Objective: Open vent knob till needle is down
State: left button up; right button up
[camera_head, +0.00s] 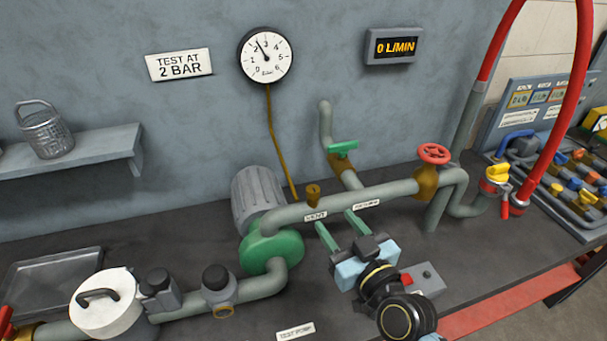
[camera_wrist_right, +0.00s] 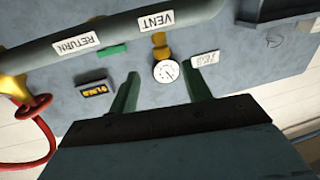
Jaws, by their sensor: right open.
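The small brass vent knob (camera_head: 313,192) stands on the grey pipe above the VENT label (camera_head: 316,216). In the wrist view the brass vent knob (camera_wrist_right: 160,42) shows just beyond the gap between my fingers. The round white gauge (camera_head: 266,56) hangs on the wall, its dark needle pointing up and left near the 2. The gauge (camera_wrist_right: 166,71) also shows small in the wrist view. My right gripper (camera_head: 334,219) is open and empty, its green fingers in front of the pipe, a little right of the knob. My left gripper is not in view.
A red handwheel (camera_head: 434,154) and green lever (camera_head: 343,148) sit on the pipework to the right. A green pump (camera_head: 270,250) stands left of the gripper. The wall display (camera_head: 395,47) reads 0 L/MIN. A grey box (camera_head: 424,279) lies beside my right wrist.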

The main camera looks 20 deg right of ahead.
aim_at(309, 188)
jog(key=w, duration=0.3)
jog(key=w+a, duration=0.1)
jog(key=shift+w+a+r, duration=0.1)
jog(key=shift+w+r, duration=0.15)
jog(key=shift+w, duration=0.1)
jog(key=w, duration=0.4)
jog(key=w+a, duration=0.1)
jog(key=w, duration=0.1)
jog(key=shift+w+a+f, duration=0.1)
jog(key=shift+w, duration=0.55)
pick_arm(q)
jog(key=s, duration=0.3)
pick_arm(e)
jog(key=c, duration=1)
